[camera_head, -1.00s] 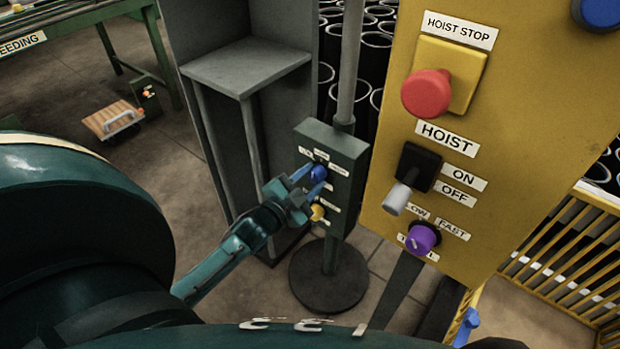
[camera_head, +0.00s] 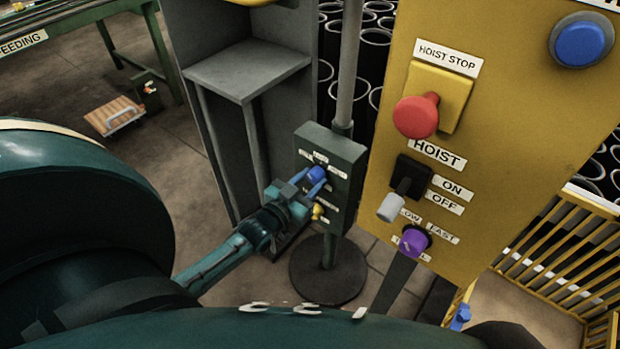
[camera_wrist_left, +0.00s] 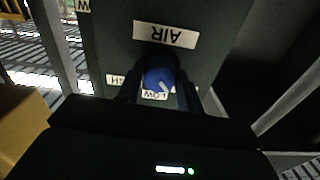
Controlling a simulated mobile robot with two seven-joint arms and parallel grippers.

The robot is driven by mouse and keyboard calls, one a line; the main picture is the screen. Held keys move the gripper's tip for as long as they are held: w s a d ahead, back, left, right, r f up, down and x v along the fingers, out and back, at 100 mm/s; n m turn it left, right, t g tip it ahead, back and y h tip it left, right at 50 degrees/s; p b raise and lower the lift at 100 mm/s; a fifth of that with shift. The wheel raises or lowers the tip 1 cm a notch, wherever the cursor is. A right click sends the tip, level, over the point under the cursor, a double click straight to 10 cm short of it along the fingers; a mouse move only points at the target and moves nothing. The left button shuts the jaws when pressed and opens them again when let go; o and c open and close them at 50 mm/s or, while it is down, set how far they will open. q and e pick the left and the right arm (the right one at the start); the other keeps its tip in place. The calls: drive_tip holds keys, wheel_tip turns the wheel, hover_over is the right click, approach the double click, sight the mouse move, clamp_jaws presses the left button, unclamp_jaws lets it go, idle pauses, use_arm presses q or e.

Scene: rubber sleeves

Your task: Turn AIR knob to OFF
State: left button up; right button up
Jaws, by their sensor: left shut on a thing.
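The AIR knob (camera_head: 317,173) is a blue round knob on the front of a small dark green box (camera_head: 345,150) on a grey post. My left gripper (camera_head: 313,178) is shut on it, one finger on each side. In the left wrist view the blue knob (camera_wrist_left: 159,80) sits between the two dark fingers, under an upside-down AIR label (camera_wrist_left: 166,34). A white pointer line shows on the knob. LOW (camera_wrist_left: 154,96) and another partly covered label show beside it. My right gripper is not in view.
A yellow knob (camera_head: 318,211) sits just below the blue one on the same box. A yellow hoist panel (camera_head: 500,120) with a red stop button (camera_head: 415,117), lever and purple knob (camera_head: 413,241) stands close on the right. A grey cabinet shelf (camera_head: 246,70) is behind left.

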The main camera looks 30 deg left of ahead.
use_arm(q)
drive_tip(key=shift+n, duration=0.5)
drive_tip(key=o, duration=1)
drive_tip(key=shift+s, duration=0.15)
drive_tip(key=s, duration=0.8)
drive_tip(key=s+a+p, duration=0.1)
drive_tip(key=s, duration=0.4)
